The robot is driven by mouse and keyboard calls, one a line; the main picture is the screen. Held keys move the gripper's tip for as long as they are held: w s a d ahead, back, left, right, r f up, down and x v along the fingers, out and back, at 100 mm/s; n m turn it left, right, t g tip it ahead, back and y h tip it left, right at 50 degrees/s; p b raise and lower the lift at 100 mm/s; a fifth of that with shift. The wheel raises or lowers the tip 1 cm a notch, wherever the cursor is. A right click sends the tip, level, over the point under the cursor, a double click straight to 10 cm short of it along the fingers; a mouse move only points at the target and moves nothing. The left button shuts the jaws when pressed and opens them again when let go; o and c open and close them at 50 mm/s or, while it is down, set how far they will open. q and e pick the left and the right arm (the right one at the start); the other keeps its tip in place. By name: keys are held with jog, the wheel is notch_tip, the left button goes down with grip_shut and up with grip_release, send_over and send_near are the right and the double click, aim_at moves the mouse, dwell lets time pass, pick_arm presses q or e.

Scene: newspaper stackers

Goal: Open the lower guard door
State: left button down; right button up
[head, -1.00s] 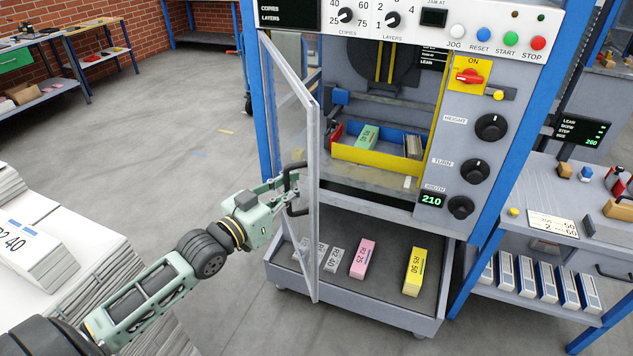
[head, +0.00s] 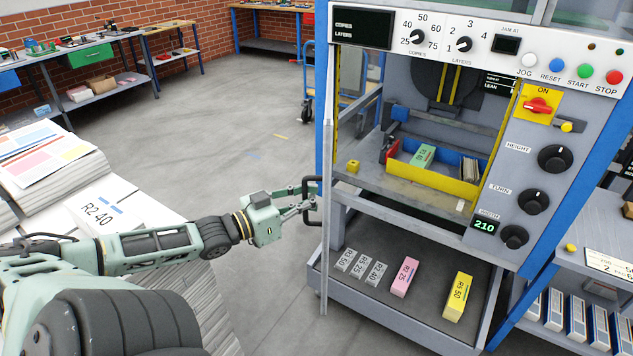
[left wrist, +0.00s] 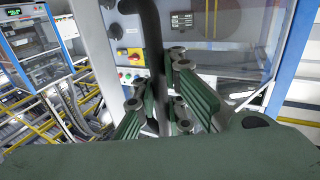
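The guard door (head: 327,150) stands swung out from the machine's front left side and shows nearly edge-on in the head view. Its black handle (head: 317,217) sticks out to the left. My left gripper (head: 304,206) is at this handle, with its fingers around the bar. In the left wrist view the black bar (left wrist: 152,40) runs down between the green fingers (left wrist: 160,112), which look closed on it. The clear door panel (left wrist: 235,50) shows behind them. My right gripper is not in view.
The machine's lower tray (head: 400,318) holds grey, pink and yellow blocks. Inside the opening is a yellow-walled bin (head: 430,177). Paper stacks (head: 125,215) stand at left, near my left arm. Open floor (head: 235,130) lies left of the door.

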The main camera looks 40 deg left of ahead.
pick_arm(q)
jog(key=c, duration=2)
grip_release()
jog(key=shift+s+d+f, duration=0.1)
jog(key=shift+s+d, duration=0.3)
jog(key=shift+d, duration=0.05)
jog(key=shift+o, duration=0.9)
jog(key=shift+s+a, duration=0.25)
jog(key=shift+s, duration=0.15)
jog(key=v, duration=0.6)
jog(key=shift+s, duration=0.25)
